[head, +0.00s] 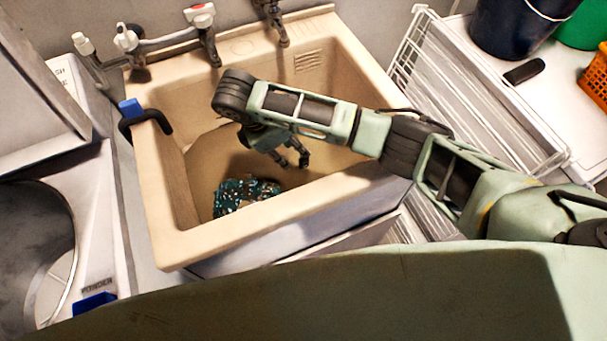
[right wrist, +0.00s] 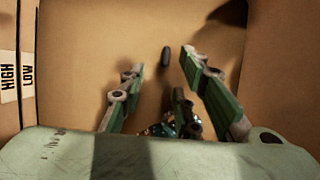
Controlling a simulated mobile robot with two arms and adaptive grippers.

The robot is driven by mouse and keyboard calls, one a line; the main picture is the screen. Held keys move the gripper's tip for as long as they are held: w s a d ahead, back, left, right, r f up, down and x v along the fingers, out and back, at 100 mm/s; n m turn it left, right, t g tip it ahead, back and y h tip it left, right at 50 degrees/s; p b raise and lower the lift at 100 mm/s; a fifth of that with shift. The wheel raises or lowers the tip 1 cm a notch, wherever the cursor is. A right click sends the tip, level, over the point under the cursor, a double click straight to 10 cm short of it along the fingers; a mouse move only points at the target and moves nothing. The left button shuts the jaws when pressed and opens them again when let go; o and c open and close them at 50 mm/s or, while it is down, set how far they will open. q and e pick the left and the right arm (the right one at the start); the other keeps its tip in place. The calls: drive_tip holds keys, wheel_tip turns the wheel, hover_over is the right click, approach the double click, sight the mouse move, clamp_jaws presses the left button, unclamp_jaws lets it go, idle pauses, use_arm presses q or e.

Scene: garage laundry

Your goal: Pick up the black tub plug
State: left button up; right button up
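A small dark, rounded object, seemingly the black tub plug (right wrist: 165,56), shows on the tan sink surface in the right wrist view. It lies just beyond and between the spread fingertips, and nothing grips it. I cannot make it out in the head view, where my right arm covers part of the basin. My right gripper (head: 292,158) is inside the sink, fingers pointing down and to the right. In the right wrist view the gripper (right wrist: 158,62) is open and empty. My left gripper is not in view.
The beige sink (head: 275,222) has high walls around the gripper. A teal patterned cloth (head: 245,197) lies on its floor. Taps (head: 205,35) line the back rim; a black hook (head: 146,122) hangs at the left. A white wire rack (head: 470,85) stands right.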

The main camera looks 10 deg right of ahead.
sight(301, 158)
drive_tip(key=x, duration=0.8)
drive_tip(key=shift+s+d+f, duration=0.1)
drive_tip(key=shift+s+d, duration=0.15)
drive_tip(key=shift+s, duration=0.05)
clamp_jaws()
